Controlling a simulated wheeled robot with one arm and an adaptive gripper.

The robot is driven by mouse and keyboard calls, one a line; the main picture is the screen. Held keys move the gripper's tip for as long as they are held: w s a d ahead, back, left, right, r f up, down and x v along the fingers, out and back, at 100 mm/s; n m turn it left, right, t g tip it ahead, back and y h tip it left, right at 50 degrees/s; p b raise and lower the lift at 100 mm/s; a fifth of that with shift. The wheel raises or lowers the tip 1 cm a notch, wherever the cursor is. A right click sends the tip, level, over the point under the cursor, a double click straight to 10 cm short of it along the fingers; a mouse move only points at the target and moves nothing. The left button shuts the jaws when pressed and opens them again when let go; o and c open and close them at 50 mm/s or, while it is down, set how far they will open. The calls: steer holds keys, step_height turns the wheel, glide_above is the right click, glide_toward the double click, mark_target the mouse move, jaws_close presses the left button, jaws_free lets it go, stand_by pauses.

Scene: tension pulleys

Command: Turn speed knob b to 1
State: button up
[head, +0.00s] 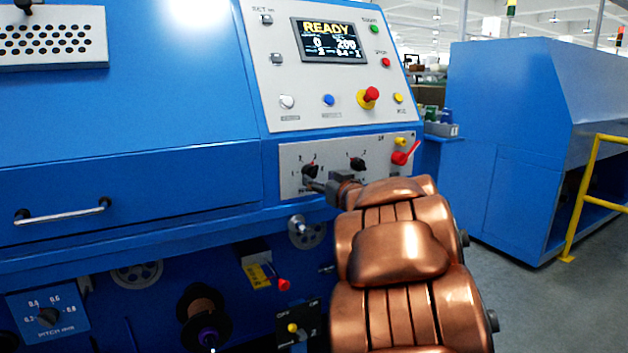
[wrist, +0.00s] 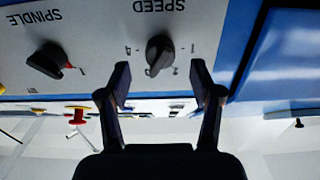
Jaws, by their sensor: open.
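The black speed knob (wrist: 159,54) sits on a light grey panel above my gripper in the wrist view, under upside-down SPEED lettering. Its narrow end points down and slightly left there, near a small mark too blurred to read surely; a 1 is on its right. In the head view it is the left knob (head: 310,171) of the lower panel. My gripper (wrist: 161,80) is open and empty, its two fingers apart on either side of the knob's line and seemingly short of it. In the head view my gripper (head: 322,187) is just below right of the knob, partly hidden by my arm.
The spindle knob (wrist: 47,60) is beside it, also seen in the head view (head: 357,164). A red lever (head: 404,154) and yellow button (head: 400,141) are at the panel's right. A READY screen (head: 329,41) and push buttons are above; a red-tipped lever (head: 283,285) is below.

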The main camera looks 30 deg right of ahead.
mark_target(314, 175)
steer(key=shift+w+d+b, duration=0.15)
steer(key=shift+w+b, duration=0.25)
steer(key=shift+w, duration=1.6)
steer(key=c, duration=1.1)
